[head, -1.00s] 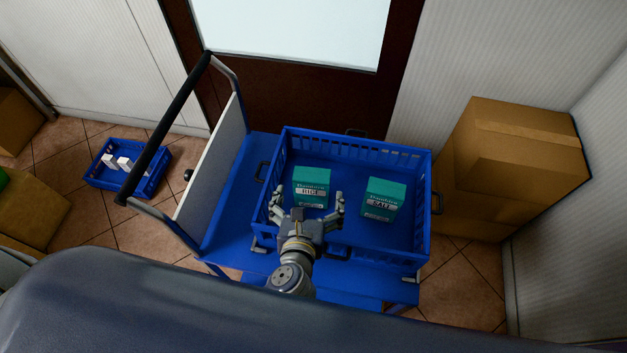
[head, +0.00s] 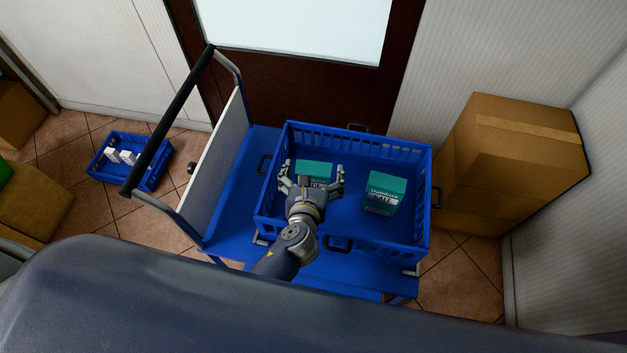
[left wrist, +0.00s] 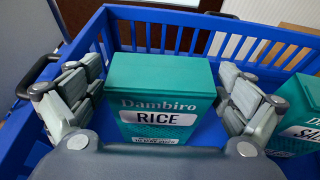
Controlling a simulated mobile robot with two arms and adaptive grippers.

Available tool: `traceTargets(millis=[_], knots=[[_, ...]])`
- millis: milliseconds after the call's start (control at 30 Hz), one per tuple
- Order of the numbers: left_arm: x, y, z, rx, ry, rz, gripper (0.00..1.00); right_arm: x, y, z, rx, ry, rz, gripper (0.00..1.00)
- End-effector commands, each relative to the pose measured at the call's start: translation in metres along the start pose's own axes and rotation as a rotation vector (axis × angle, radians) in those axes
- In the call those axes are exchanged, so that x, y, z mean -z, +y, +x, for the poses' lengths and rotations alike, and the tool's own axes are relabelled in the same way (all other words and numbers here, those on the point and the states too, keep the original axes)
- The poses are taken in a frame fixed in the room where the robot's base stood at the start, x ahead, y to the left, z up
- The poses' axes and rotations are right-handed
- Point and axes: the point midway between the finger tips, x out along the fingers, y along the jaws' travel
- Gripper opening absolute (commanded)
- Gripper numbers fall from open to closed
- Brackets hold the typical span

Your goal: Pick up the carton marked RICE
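The teal RICE carton (head: 314,169) stands in the left part of a blue crate (head: 391,148); its label reads clearly in the left wrist view (left wrist: 160,95). My left gripper (head: 312,178) is inside the crate with its fingers spread, one on each side of the carton. In the left wrist view my gripper (left wrist: 155,105) shows gaps between both fingers and the carton. The gripper hides the carton's lower front in the head view. My right gripper is not in view.
A second teal carton marked SALT (head: 384,193) stands to the right in the same crate; it also shows at the left wrist view's right edge (left wrist: 298,110). The crate sits on a blue cart (head: 232,213) with a black handle (head: 170,115). A cardboard box (head: 510,170) stands at right.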

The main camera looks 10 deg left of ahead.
Motion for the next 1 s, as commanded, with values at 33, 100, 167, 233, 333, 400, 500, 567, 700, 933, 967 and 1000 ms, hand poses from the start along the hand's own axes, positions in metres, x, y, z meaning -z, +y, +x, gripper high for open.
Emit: traceTargets(millis=[33, 100, 167, 233, 333, 400, 500, 567, 700, 933, 967, 1000], knots=[[0.0, 0.0, 0.0, 0.0, 0.0, 0.0, 0.76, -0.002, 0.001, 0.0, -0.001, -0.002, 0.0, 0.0], [0.0, 0.0, 0.0, 0.0, 0.0, 0.0, 0.6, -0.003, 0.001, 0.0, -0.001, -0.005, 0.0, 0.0], [0.0, 0.0, 0.0, 0.0, 0.0, 0.0, 0.46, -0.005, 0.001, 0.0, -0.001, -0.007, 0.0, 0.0], [0.0, 0.0, 0.0, 0.0, 0.0, 0.001, 0.43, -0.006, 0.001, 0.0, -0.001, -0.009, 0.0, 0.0], [-0.001, 0.0, 0.0, 0.0, -0.001, 0.0, 0.43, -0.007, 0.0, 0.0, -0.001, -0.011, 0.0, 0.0], [-0.001, 0.0, 0.0, 0.0, -0.001, 0.001, 0.43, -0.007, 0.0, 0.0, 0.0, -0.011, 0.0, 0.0], [-0.002, 0.0, -0.001, 0.0, -0.001, 0.0, 0.43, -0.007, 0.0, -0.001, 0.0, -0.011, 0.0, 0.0], [-0.007, 0.0, -0.003, 0.0, -0.003, -0.001, 0.43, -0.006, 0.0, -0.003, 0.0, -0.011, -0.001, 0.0], [-0.031, -0.001, -0.012, 0.003, -0.006, 0.0, 0.43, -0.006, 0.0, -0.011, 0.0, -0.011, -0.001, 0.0], [-0.072, 0.0, -0.03, 0.001, -0.005, -0.002, 0.43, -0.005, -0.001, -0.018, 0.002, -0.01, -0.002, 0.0], [-0.077, 0.0, -0.031, 0.002, -0.005, -0.001, 0.43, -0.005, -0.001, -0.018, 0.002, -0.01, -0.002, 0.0], [-0.082, 0.0, -0.033, 0.0, -0.006, -0.001, 0.43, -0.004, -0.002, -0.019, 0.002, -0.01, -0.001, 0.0]])
